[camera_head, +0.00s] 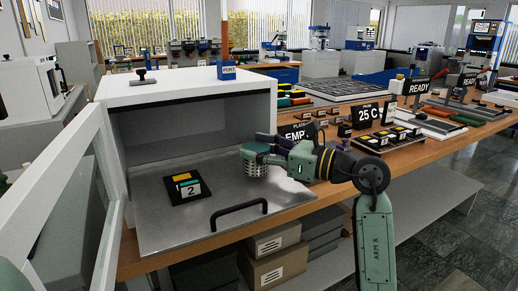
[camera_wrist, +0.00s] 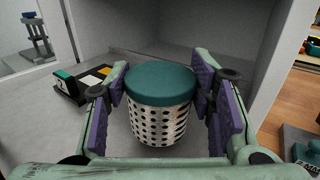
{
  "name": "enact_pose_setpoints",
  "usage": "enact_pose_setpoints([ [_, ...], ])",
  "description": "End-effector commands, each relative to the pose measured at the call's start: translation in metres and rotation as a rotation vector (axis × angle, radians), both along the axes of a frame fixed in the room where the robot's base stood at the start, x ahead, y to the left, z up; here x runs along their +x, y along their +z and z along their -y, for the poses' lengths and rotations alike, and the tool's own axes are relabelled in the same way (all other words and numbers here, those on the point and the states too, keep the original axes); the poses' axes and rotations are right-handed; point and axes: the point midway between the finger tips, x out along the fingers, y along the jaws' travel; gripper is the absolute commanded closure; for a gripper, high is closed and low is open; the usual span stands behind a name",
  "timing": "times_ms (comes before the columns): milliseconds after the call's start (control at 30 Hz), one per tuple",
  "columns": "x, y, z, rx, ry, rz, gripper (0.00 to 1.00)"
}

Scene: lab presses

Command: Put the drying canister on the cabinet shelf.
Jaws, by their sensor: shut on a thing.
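The drying canister is a perforated silver cylinder with a dark green lid. It shows between my fingers in the wrist view (camera_wrist: 160,108) and below my gripper in the head view (camera_head: 256,170). My gripper (camera_wrist: 163,95) is shut on the canister, with purple pads on both sides of it. The canister is upright at the cabinet's open front; whether its base touches the metal shelf is unclear. The white cabinet (camera_head: 185,88) stands open, with its glass door (camera_head: 75,215) swung out to the left. Its metal shelf (camera_head: 165,228) extends forward and has a black handle (camera_head: 238,214).
A black holder with a yellow block and a card marked 2 (camera_head: 188,188) sits on the shelf, left of the canister. Bare shelf lies around it. The cabinet's right wall is close to my gripper. Signs and small blocks crowd the wooden bench (camera_head: 310,208) to the right.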

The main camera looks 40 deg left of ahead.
Motion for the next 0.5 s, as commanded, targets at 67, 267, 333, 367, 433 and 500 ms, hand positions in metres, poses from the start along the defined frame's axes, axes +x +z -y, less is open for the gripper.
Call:
enact_pose_setpoints([
  [67,0.0,-0.005,0.0,0.002,0.0,-0.001,0.81],
  [267,-0.001,-0.009,0.001,0.001,0.0,0.002,0.81],
  [333,-0.001,-0.009,0.001,0.0,0.0,0.002,0.81],
  [367,0.0,-0.009,0.0,0.0,0.0,0.002,0.81],
  [433,0.0,-0.012,0.001,0.0,0.0,0.002,0.81],
  [500,0.0,-0.014,0.001,0.001,0.0,0.002,0.81],
])
